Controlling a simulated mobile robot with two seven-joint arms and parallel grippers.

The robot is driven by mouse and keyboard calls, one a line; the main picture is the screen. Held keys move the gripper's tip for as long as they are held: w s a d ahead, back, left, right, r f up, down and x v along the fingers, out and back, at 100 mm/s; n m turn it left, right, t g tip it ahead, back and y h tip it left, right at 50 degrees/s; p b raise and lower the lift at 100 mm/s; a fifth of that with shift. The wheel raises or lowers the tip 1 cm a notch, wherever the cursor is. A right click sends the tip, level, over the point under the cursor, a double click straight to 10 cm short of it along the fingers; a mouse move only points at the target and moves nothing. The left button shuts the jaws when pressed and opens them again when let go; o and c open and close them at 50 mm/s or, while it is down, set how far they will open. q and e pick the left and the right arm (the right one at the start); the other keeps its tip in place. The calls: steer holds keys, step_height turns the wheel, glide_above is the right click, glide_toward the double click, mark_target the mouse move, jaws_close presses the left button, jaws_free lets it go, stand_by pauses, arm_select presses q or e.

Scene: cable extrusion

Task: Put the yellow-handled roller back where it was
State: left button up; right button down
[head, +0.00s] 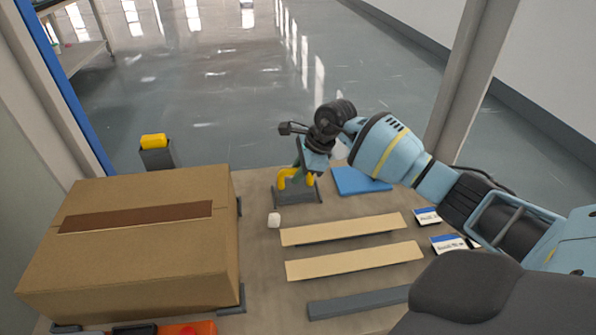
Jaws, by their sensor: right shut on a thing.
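The yellow-handled roller (283,179) shows as a bent yellow piece at the grey holder (296,197) in the middle of the table. My right gripper (307,172) reaches in from the right and is shut on the yellow handle, just above the holder. The gripper's fingers and wrist partly hide the roller. I cannot tell whether the roller rests in the holder or hangs just over it. My left gripper is not in view.
A large taped cardboard box (130,262) fills the left. Two pale wooden strips (343,229) and a dark grey strip (356,303) lie in front.

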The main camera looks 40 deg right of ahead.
steer(key=c, duration=1.7)
jaws_free()
steer(key=shift+s+f, duration=0.25)
steer(key=shift+f, duration=0.35)
steer(key=o, duration=0.4)
steer(key=shift+w+d, duration=0.1)
steer(key=shift+r, duration=0.1)
steer(key=shift+r, duration=0.2)
steer(key=shift+w+p+v, duration=0.15)
steer(key=shift+p+v, duration=0.85)
steer(key=shift+v, duration=2.2)
steer(key=shift+w+p+v, duration=0.2)
steer(key=shift+p+v, duration=0.75)
steer(key=shift+v, duration=2.3)
steer(key=shift+r, duration=0.1)
